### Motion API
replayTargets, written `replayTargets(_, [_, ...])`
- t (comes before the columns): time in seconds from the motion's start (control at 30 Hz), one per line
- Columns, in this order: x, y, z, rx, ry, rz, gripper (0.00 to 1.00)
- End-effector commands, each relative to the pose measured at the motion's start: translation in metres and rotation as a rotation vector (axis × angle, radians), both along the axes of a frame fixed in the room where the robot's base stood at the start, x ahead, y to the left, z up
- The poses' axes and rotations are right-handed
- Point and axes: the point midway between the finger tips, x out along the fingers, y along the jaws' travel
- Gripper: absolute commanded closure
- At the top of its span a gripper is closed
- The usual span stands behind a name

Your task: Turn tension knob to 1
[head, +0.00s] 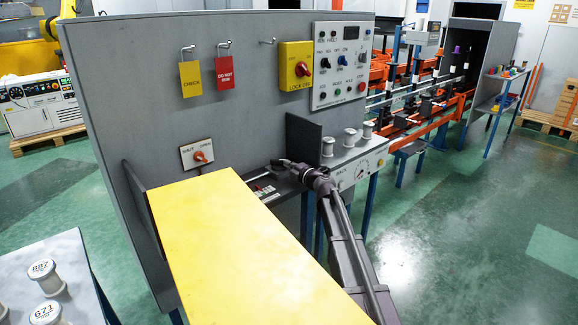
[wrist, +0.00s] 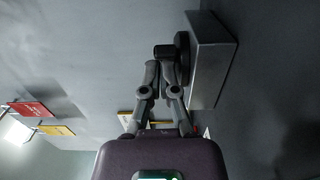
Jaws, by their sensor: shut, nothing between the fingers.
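My gripper (head: 284,163) reaches in over the bench beside the grey panel in the head view. In the wrist view, my gripper's fingertips (wrist: 163,53) are together with nothing between them. A dark round knob-like part (wrist: 182,58) on a grey box (wrist: 212,60) is right beside the fingertips. I cannot tell whether they touch it. No scale or pointer on this part is readable from here. In the head view, a white-faced unit (head: 362,170) with a small dial and labels stands just right of my gripper. The number 1 cannot be made out.
White spools (head: 328,146) stand on the unit, next to a dark upright plate (head: 303,138). A red tag (head: 224,72) and a yellow tag (head: 191,78) hang on the panel, above an orange switch (head: 201,156).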

Motion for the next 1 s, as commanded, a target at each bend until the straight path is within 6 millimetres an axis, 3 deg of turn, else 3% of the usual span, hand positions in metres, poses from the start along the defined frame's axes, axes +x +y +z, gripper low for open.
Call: replayTargets(1.0, [0.024,-0.001,0.000,0.000,0.000,0.009,1.00])
